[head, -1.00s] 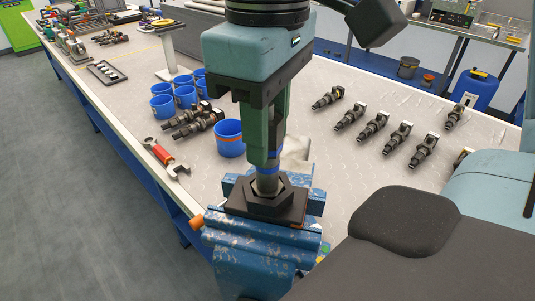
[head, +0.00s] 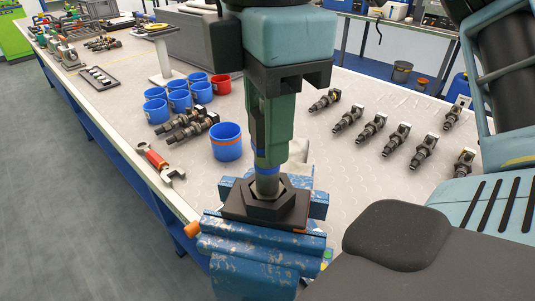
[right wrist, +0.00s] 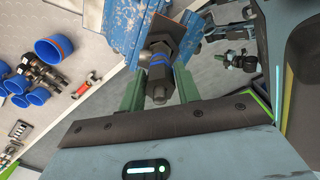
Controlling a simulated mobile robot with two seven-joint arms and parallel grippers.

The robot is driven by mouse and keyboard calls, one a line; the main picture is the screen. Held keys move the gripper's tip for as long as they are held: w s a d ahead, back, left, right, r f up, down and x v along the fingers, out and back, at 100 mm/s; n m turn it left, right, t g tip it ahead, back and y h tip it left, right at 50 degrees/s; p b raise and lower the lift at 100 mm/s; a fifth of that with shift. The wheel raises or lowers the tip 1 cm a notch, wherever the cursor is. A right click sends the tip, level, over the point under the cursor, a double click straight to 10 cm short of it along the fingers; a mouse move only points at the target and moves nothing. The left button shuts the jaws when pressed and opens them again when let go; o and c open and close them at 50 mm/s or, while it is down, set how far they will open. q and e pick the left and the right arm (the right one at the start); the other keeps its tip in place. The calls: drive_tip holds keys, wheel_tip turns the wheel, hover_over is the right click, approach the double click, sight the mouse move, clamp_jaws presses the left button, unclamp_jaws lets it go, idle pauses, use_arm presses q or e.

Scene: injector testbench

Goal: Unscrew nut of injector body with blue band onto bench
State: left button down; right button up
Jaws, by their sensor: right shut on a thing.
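The injector body with the blue band (head: 267,184) stands upright, its lower end in a black hexagonal socket (head: 268,208) on a dark plate. The plate sits on a blue, worn vise (head: 255,250) at the bench's near edge. My right gripper (head: 268,160) points down from above and is shut on the injector body, its green fingers on either side. In the right wrist view the injector (right wrist: 158,72) with its blue bands shows between the fingers. I cannot make out the nut apart from the socket. My left gripper is not in view.
A blue cup with an orange band (head: 227,143) stands left of the gripper, near several blue cups and a red cup (head: 221,83). A red-handled wrench (head: 158,162) lies at the left edge. Several injectors (head: 372,128) lie to the right on the bench (head: 335,185).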

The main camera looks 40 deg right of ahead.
drive_tip(key=shift+n, duration=0.3)
drive_tip(key=o, duration=1)
wheel_tip(320, 180, up, 8)
drive_tip(key=shift+f, duration=0.1)
idle(0.4)
